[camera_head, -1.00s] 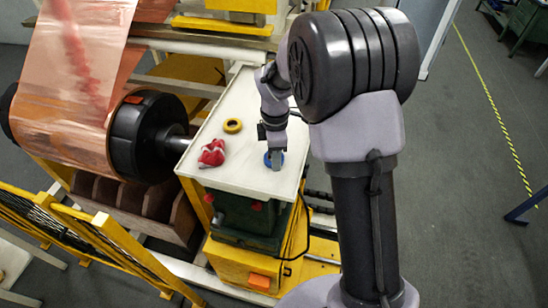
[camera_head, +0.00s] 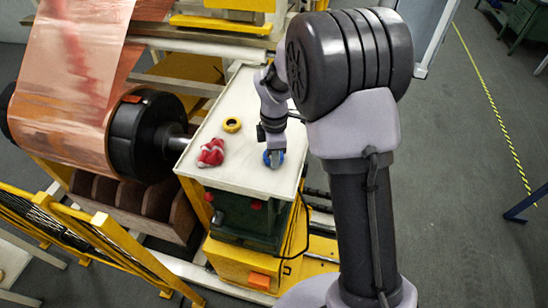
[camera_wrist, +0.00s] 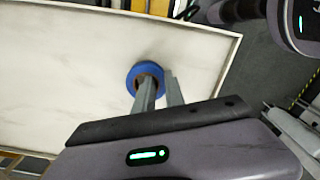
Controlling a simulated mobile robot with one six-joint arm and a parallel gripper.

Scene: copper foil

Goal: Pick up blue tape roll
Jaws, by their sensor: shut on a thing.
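The blue tape roll (camera_head: 266,158) is at the lower end of my arm, at the right front of the white tabletop in the head view. In the wrist view the blue tape roll (camera_wrist: 131,80) is a blue ring with a brownish inside. My gripper (camera_wrist: 160,84) is shut on its wall, with one finger across the ring's opening and the other at its right outer side. The gripper (camera_head: 273,152) points down in the head view. The roll looks tilted toward the camera; any gap beneath it is hard to judge.
A red and white crumpled cloth-like thing (camera_head: 211,153) lies left of the roll on the white tabletop (camera_head: 235,180). A yellow tape roll (camera_head: 232,125) lies farther back. A copper foil roll with a black end (camera_head: 145,135) stands left of the table. My arm blocks the right side.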

